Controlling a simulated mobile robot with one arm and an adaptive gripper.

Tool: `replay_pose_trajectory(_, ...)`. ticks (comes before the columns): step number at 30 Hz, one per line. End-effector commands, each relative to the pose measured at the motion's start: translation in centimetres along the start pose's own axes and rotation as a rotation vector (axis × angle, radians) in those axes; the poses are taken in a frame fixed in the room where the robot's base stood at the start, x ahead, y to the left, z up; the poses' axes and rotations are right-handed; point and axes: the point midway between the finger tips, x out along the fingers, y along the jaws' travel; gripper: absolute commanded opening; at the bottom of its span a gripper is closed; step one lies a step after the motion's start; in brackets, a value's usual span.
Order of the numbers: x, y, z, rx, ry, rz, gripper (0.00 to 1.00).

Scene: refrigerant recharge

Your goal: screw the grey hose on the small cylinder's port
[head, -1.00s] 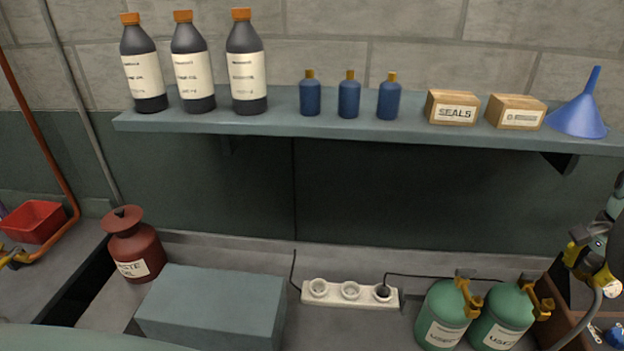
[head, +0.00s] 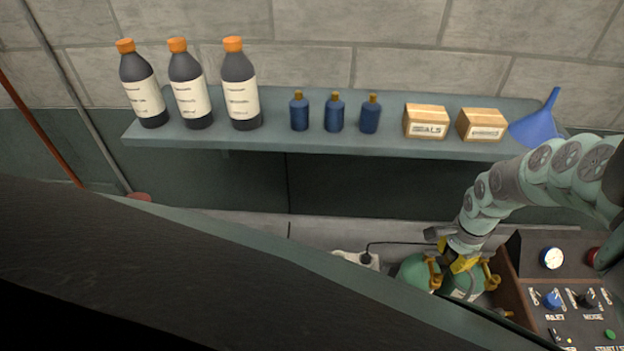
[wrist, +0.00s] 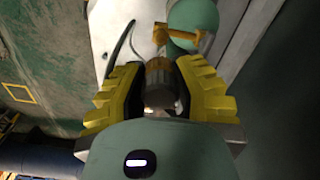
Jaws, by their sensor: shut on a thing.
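My gripper (head: 458,262) is low at the right in the head view, at the tops of two small green cylinders. The left cylinder (head: 413,271) and the right cylinder (head: 466,287) have yellow-brass valves. In the wrist view, my gripper (wrist: 160,68) has its yellow-padded jaws shut on a dark, brownish round fitting (wrist: 160,92), apparently the grey hose's end. A green cylinder (wrist: 194,18) with a brass valve (wrist: 178,36) lies just beyond the fingertips. The port and any contact with the fitting are hidden.
A control panel (head: 552,300) with a gauge and knobs stands right of the cylinders. A shelf (head: 330,143) with bottles, boxes and a blue funnel (head: 536,126) runs above. A white socket strip (head: 350,257) lies left of the cylinders. A large dark surface fills the lower left.

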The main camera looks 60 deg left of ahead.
Motion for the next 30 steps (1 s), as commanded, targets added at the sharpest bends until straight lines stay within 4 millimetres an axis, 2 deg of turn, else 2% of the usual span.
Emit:
replay_pose_trajectory(20, 6.5, 0.0, -0.1, 0.003, 0.001, -0.003, 0.00)
replay_pose_trajectory(30, 6.0, 0.0, -0.1, 0.001, 0.001, -0.001, 0.00)
